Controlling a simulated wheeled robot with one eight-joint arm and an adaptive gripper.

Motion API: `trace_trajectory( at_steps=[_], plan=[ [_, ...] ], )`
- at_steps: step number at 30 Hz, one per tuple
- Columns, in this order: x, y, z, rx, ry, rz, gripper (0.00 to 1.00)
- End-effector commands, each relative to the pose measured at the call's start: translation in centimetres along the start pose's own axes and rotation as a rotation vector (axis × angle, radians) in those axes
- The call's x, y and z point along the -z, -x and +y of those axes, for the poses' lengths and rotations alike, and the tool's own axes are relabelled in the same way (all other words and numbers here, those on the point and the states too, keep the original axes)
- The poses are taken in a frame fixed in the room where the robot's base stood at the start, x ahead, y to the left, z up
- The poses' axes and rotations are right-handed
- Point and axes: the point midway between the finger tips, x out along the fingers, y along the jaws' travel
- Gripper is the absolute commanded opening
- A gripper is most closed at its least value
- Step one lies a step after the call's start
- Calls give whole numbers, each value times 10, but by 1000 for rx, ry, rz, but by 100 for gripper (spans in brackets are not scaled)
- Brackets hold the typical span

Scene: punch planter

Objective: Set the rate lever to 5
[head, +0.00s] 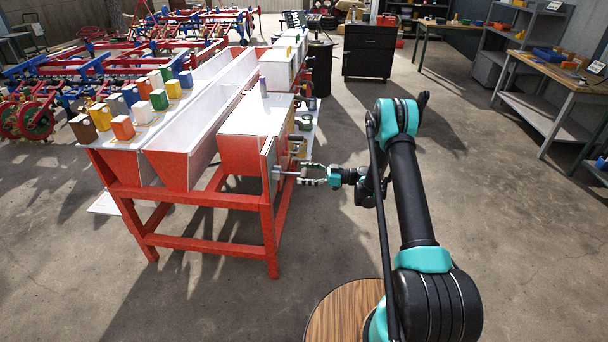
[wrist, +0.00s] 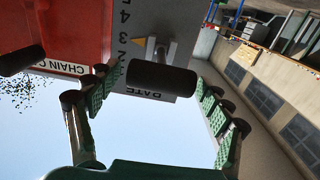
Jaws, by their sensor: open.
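The rate lever (wrist: 162,77) is a dark cylindrical grip on a grey stem, in front of a grey plate marked RATE (wrist: 150,95) in the wrist view. My gripper (wrist: 158,92) is open, with one green-padded finger on each side of the grip and visible gaps to both.
Another dark grip (wrist: 20,60) sits on a red panel by a CHAIN label at the left in the wrist view. The planter's red frame (head: 200,198) stands below the hoppers.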

Motion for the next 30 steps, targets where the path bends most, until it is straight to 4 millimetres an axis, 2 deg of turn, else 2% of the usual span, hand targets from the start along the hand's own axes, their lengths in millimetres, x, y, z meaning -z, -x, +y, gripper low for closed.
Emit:
trace_trajectory(
  at_steps=[5,23,30],
  plan=[
    [0,0,0,0,0,0,79],
    [0,0,0,0,0,0,6],
    [-3,0,7,0,0,0,6]
  ],
)
